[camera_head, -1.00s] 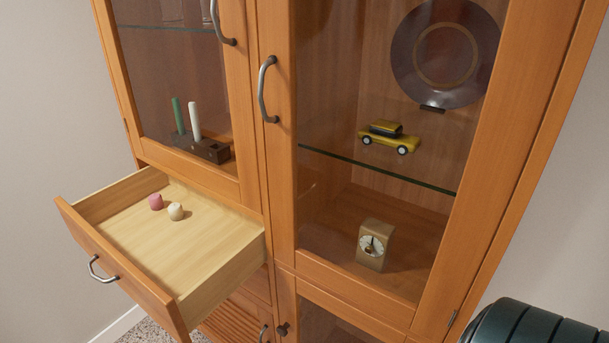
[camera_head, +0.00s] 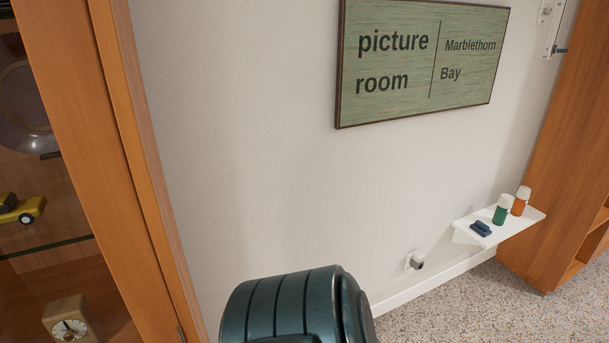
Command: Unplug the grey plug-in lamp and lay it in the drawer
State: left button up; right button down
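A small grey plug-in piece (camera_head: 418,262) sits at a white wall socket (camera_head: 410,260) low on the wall, right of centre. It looks like the grey plug-in lamp, but it is small and its details are hard to make out. The drawer is out of view now. Neither of my grippers shows in this view.
A white wall shelf (camera_head: 516,229) right of the socket holds a green bottle (camera_head: 502,210), an orange bottle (camera_head: 520,203) and a dark blue item (camera_head: 481,229). A wooden unit (camera_head: 562,170) stands at the right. The glass-fronted cabinet (camera_head: 130,170) edges the left. Speckled floor is clear below the shelf.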

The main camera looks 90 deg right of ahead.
aim_at(417, 258)
jog(key=z, duration=3.65)
jog(key=u, duration=0.5)
jog(key=i+l+u, duration=0.15)
jog(key=l+u, duration=0.15)
jog(key=i+l+u, duration=0.1)
jog(key=l+u, duration=0.2)
jog(key=l, duration=0.15)
jog(key=i+l+u, duration=0.1)
jog(key=l+u, duration=0.15)
jog(key=l, duration=0.7)
jog(key=l+u, duration=0.25)
jog(key=l, duration=0.7)
jog(key=l+u, duration=0.1)
jog(key=l, duration=2.1)
